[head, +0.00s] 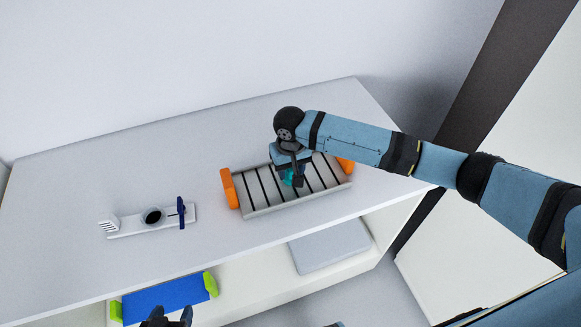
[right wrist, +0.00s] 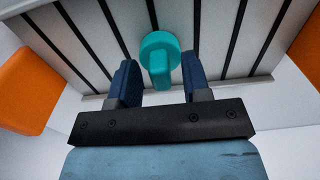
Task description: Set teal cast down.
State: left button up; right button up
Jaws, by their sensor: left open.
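The teal cast (right wrist: 160,48), a round disc with a short stem, is at the grey slatted rack with orange ends (head: 262,207). In the head view only a bit of teal cast (head: 289,179) shows under my right gripper (head: 291,181). In the right wrist view the two blue fingers of my right gripper (right wrist: 160,75) stand either side of the stem, with a gap on each side. The gripper looks open. Whether the cast rests fully on the slats is hard to tell. My left gripper (head: 166,317) is open and empty at the bottom edge, away from the table.
A white stand (head: 128,228) with a black round cup and a dark blue upright piece is on the left of the table. A blue tray with lime ends (head: 165,298) and a grey flat panel (head: 330,245) are on the lower shelf. The table between stand and rack is clear.

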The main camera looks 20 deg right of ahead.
jog(key=shift+r, duration=0.15)
notch_tip(320, 180, up, 12)
dwell(0.5)
dwell(0.3)
jog(key=s+a+f+t+y+p, duration=0.1)
jog(key=s+a+f+y, duration=0.1)
jog(key=f, duration=0.1)
jog(key=s+a+f+n+t+y+p, duration=0.1)
jog(key=s+a+f+t+p, duration=0.1)
jog(key=s+a+f, duration=0.1)
jog(key=s+a+f+t+y+p, duration=0.1)
jog(key=s+a+f+y+p, duration=0.1)
jog(key=s+f, duration=0.1)
jog(key=shift+s+a+f+n+y, duration=0.15)
jog(key=shift+s+a+n+y, duration=0.05)
jog(key=shift+n+y, duration=0.1)
jog(key=s+t, duration=0.1)
jog(key=s, duration=0.1)
jog(key=s+d+f+t+p, duration=0.2)
jog(key=s, duration=0.1)
jog(key=shift+s+d+t, duration=0.25)
jog(key=shift+s+t, duration=0.05)
jog(key=shift+s, duration=0.05)
jog(key=s+d+n+t+h+p, duration=0.1)
jog(key=s+d+t+h+p, duration=0.1)
jog(key=s+d, duration=0.6)
jog(key=s+t, duration=0.1)
jog(key=s, duration=0.2)
jog(key=shift+f+p, duration=0.3)
jog(key=shift+f, duration=0.05)
